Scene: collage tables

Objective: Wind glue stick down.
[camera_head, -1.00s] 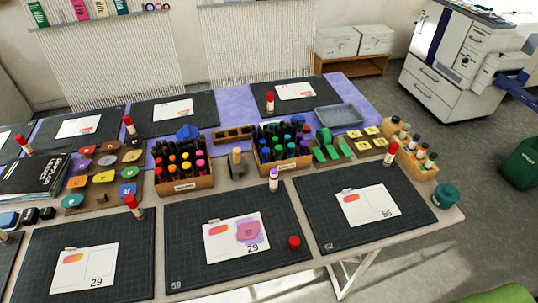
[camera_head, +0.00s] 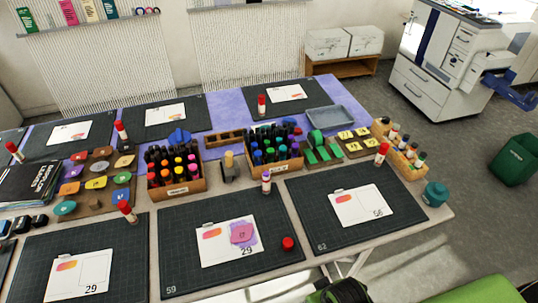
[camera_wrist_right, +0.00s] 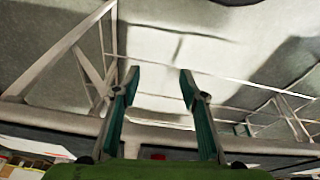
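An uncapped glue stick (camera_head: 266,183), white with a purple band and a pale top, stands upright at the back edge of the mat marked 59. A loose red cap (camera_head: 288,243) sits on that mat's right side. A card (camera_head: 228,249) with a pink piece on a purple patch (camera_head: 242,233) lies there too. My right gripper shows only in part at the bottom of the head view, below the table's front edge. In the right wrist view my right gripper (camera_wrist_right: 158,80) is open and empty, its two teal fingers apart. My left gripper is not in view.
Red-capped sticks stand by the other mats, one (camera_head: 382,153) near the mat marked 62 (camera_head: 310,237). Two marker boxes (camera_head: 178,188) (camera_head: 282,164) stand behind the front mats. A teal tub (camera_head: 435,193) is at the right corner. The mat (camera_head: 185,272) has bare room.

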